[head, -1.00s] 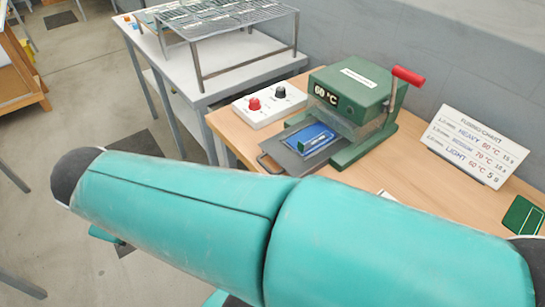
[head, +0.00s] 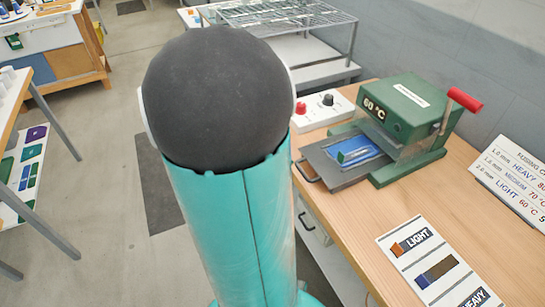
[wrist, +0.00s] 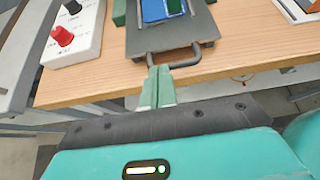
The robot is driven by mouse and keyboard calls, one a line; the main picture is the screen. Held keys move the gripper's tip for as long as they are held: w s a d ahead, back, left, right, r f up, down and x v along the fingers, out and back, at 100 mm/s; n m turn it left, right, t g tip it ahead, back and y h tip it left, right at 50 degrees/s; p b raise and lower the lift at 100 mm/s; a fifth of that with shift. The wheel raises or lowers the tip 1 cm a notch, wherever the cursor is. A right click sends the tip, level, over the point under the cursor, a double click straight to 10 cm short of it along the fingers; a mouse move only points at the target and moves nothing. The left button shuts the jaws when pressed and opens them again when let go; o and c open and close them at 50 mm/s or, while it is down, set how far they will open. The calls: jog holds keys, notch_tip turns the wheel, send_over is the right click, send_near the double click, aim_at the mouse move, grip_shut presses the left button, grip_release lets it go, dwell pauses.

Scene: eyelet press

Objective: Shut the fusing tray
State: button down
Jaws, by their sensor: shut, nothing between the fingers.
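The fusing tray (head: 330,173) is a dark flat plate sticking out of the green press (head: 402,108), whose display reads 60 °C. A blue piece (head: 358,151) with a smaller green patch lies on it. The tray also shows in the wrist view (wrist: 181,39), with its dark loop handle (wrist: 187,63) reaching over the table's front edge. My gripper (wrist: 159,69) has its pale green fingers together and empty, at the handle's front bar. I cannot tell whether they touch it. In the head view my arm hides the gripper.
A white box (head: 324,110) with red and black knobs stands left of the press. A sample card (head: 432,262) lies on the wooden table (head: 360,215), and a fusing chart (head: 513,178) stands at the right. A wire rack (head: 290,16) stands behind.

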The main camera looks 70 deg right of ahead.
aim_at(309, 162)
jog(key=x, duration=0.6)
jog(key=shift+d+f, duration=0.1)
jog(key=shift+f, duration=0.05)
jog(key=shift+s+d, duration=0.1)
jog(key=shift+d, duration=0.05)
